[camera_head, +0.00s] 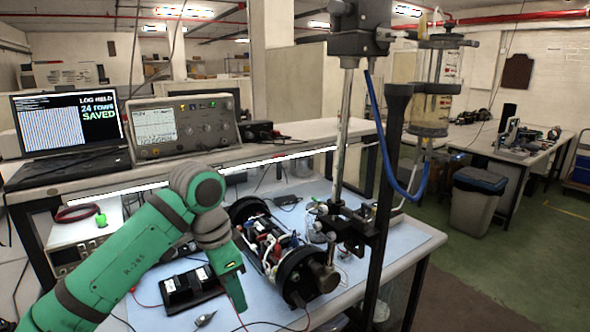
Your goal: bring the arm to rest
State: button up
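My green arm reaches in from the lower left and bends down over the blue-topped bench (415,235). My gripper (236,290) points down beside a black cylindrical assembly (270,240) with wires inside that lies on the bench. From this angle I cannot tell whether its fingers are open or shut, and I see nothing held between them. A clear cylinder (432,90) with metal end caps hangs upright at the upper right, a blue tube running from its side. It is apart from my arm.
A vertical post (343,130) and black stand stand right of the gripper. A black twin-block unit (190,288) and thin leads lie left of it. A laptop (68,125) reading "LOG HELD 24 rows SAVED" and an oscilloscope (185,125) sit on the rear shelf. Green floor (500,270) is open at right.

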jog(key=w+d+f+n+t+h, duration=0.1)
jog(key=w+d+f+t+h, duration=0.15)
jog(key=d, duration=0.55)
jog(key=w+d+f+t+h, duration=0.1)
jog(key=w+d+f+h, duration=0.25)
jog(key=d, duration=0.35)
jog(key=w+d+f+n+t+h, duration=0.1)
jog(key=w+d+f+t+h, duration=0.15)
jog(key=d, duration=0.55)
jog(key=s+d+f+n+t+h, duration=0.1)
jog(key=s+d+f+n+t, duration=0.1)
jog(key=d+f+n+t, duration=0.35)
jog(key=s+a+f+n+t+y, duration=0.2)
jog(key=s+a+f+n+y, duration=0.2)
jog(key=s+f, duration=0.6)
jog(key=s+a+f+n+t+y, duration=0.1)
jog(key=s+a+f+n+y, duration=0.35)
jog(key=s+f, duration=0.6)
jog(key=s+a+r+m, duration=0.1)
jog(key=s+a, duration=0.1)
jog(key=s, duration=0.6)
jog(key=s+a+r+m+y, duration=0.1)
jog(key=s+a+r+m, duration=0.1)
jog(key=s, duration=0.6)
jog(key=s+a+r+m+y, duration=0.1)
jog(key=s+a, duration=0.2)
jog(key=s, duration=0.5)
jog(key=shift+s+a+r+m, duration=0.15)
jog(key=shift+a+m, duration=0.15)
jog(key=shift+a, duration=0.05)
